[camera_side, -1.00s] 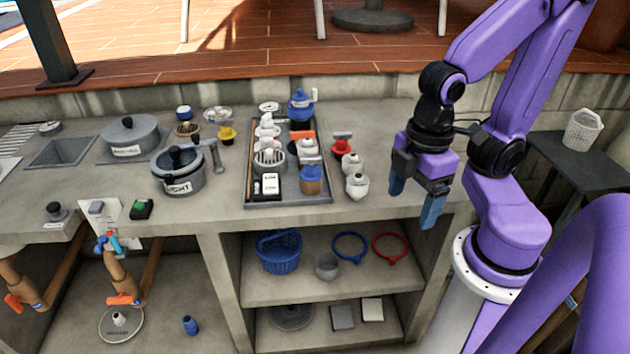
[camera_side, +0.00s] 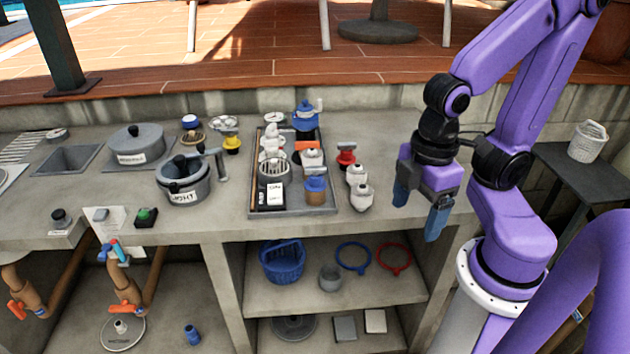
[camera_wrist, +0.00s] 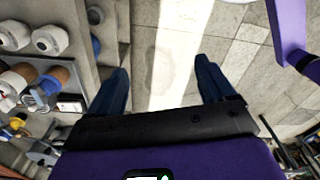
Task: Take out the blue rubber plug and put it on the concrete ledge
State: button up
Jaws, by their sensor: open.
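I cannot tell for sure which blue piece is the rubber plug. A small blue-topped brown piece (camera_side: 316,190) stands at the front right of the grey tray (camera_side: 262,210). A small blue cylinder (camera_side: 192,335) stands on the pit floor below. The concrete ledge (camera_side: 385,215) is the grey worktop, with bare concrete right of the tray. My gripper (camera_side: 419,208) is open and empty, fingers pointing down near the ledge's right end, well right of the tray. In the wrist view my gripper (camera_wrist: 160,76) has nothing between its blue fingers.
A red-topped piece (camera_side: 346,158) and white fittings (camera_side: 360,194) stand between tray and gripper. A grey pot (camera_side: 184,184) is left of the tray. Shelves below hold a blue basket (camera_side: 283,262), a blue ring (camera_side: 353,258) and a red ring (camera_side: 394,257). Pipes are lower left.

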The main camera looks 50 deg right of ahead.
jog(key=shift+o, duration=0.4)
jog(key=m+t+h, duration=0.3)
jog(key=m+h, duration=0.1)
jog(key=m, duration=1.8)
send_near(315, 170)
jog(key=x, duration=0.6)
jog(key=shift+w+f, duration=0.2)
jog(key=shift+w, duration=0.1)
jog(key=shift+s+x, duration=0.15)
jog(key=shift+x, duration=1.15)
jog(key=shift+s+x, duration=0.15)
jog(key=shift+x, duration=1.15)
jog(key=c, duration=1.1)
